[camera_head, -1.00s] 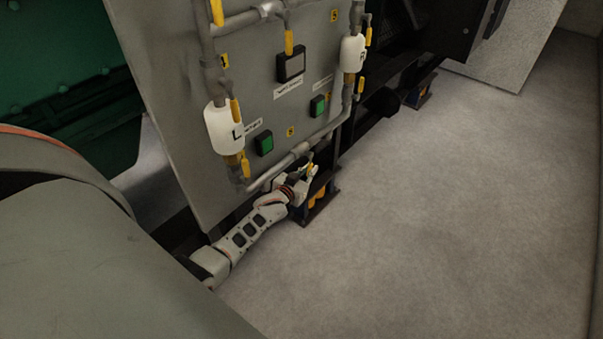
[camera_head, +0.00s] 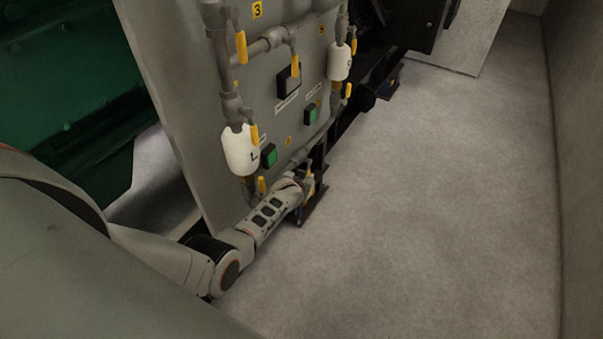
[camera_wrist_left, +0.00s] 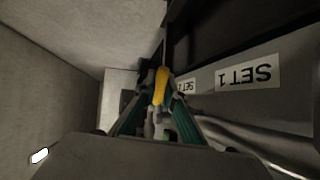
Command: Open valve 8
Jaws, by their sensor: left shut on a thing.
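My left gripper (camera_head: 307,184) is low at the bottom edge of the grey panel (camera_head: 180,110), at the lowest pipe run. In the left wrist view the left gripper (camera_wrist_left: 160,108) has its green-sided fingers on either side of a yellow valve handle (camera_wrist_left: 161,84), shut on it. Grey valve and pipe parts (camera_wrist_left: 150,125) show between the fingers. A small yellow number tag (camera_head: 289,141) is on the panel above this pipe; its digit is too small to read surely. The handle is largely hidden by the gripper in the head view. My right gripper is not in view.
White cylinders (camera_head: 241,150) and (camera_head: 339,61), and green buttons (camera_head: 268,156), sit above. Dark frame parts lie behind. The concrete floor (camera_head: 430,190) to the right is clear.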

